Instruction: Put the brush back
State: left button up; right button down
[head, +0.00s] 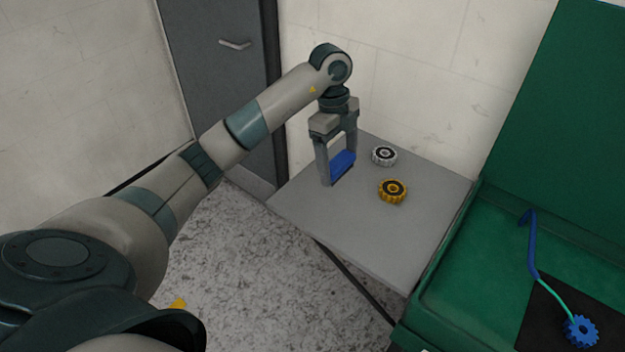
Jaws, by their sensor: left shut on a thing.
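My left gripper (337,170) points down at the back left of a grey table and is shut on a blue block-shaped thing (343,162). The fingers partly hide this blue thing, and I cannot tell whether it is a brush or whether it touches the table top. A tool with a blue bent handle (532,245), a thin green stem and a blue toothed wheel (581,331) lies at the right, on the green bench. I cannot tell whether that is the brush. My right gripper is not in view.
The grey table (370,235) carries a silver toothed wheel (384,155) and a yellow one (393,190), just right of my left gripper. Its front part is bare. The green bench (460,270) with a tall back panel borders it at right. A grey door (225,80) stands behind.

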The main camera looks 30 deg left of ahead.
pick_arm(q)
jog(key=p, duration=0.2)
send_over(314, 194)
notch_tip(314, 194, down, 3)
jog(key=shift+w+f, duration=0.1)
jog(key=shift+w, duration=0.05)
jog(key=shift+a+f, duration=0.2)
jog(key=shift+a, duration=0.05)
jog(key=shift+f, duration=0.1)
notch_tip(314, 194, down, 3)
jog(key=shift+f+p, duration=0.2)
jog(key=shift+p, duration=0.65)
jog(key=shift+f, duration=0.25)
jog(key=shift+f, duration=0.1)
jog(key=o, duration=1)
